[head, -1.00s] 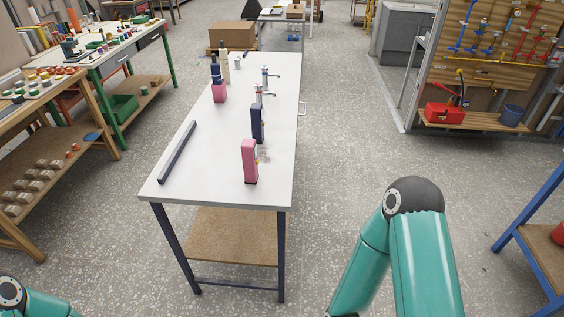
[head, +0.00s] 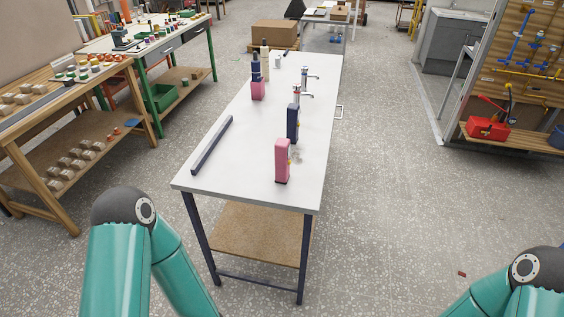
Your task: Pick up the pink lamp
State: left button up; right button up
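A second pink thing, a squat pink block (head: 258,91), stands further back on the left, by a dark blue bottle-like thing (head: 256,68). I cannot tell for sure which is the lamp. Only my arm links show, at the lower left and lower right, in front of the table. Both grippers are out of view.
A dark blue upright block (head: 293,124) stands just behind the front pink one, with taps (head: 306,76) further back. A dark bar (head: 212,145) lies along the table's left edge. Wooden workbenches (head: 62,139) stand left. The floor right of the table is mostly clear.

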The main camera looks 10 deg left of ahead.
aim_at(282, 147)
jog(key=z, duration=0.1)
jog(key=i, duration=1)
jog(key=u, duration=0.1)
